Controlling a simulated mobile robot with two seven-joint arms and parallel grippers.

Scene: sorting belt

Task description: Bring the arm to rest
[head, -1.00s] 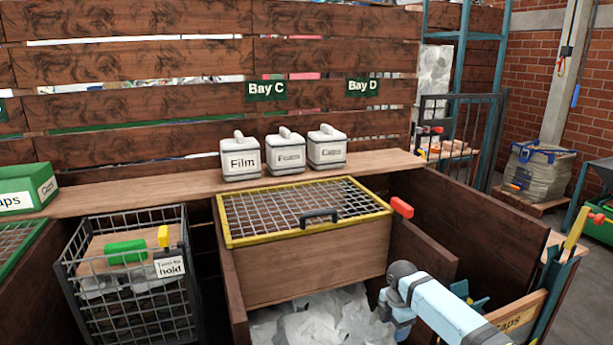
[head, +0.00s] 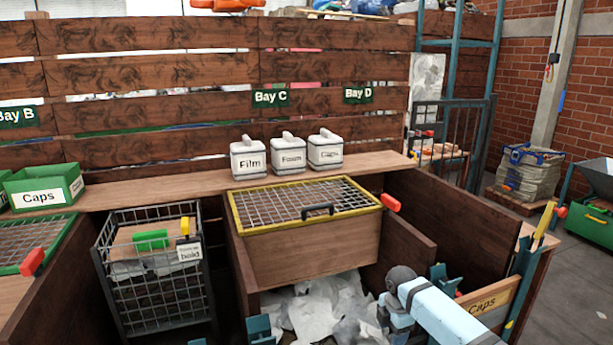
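My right arm (head: 435,310) comes in from the lower right, light blue with a dark grey joint (head: 402,275). The joint is in front of the open bay with white film scraps (head: 315,310). The arm bends downward there, and its gripper is hidden or out of the picture. My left arm and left gripper are not in view. No object is seen held.
A yellow-framed mesh lid (head: 305,205) with a black handle covers the wooden box behind the scraps. A wire basket (head: 155,275) stands left. A Caps board (head: 487,303) is beside my arm.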

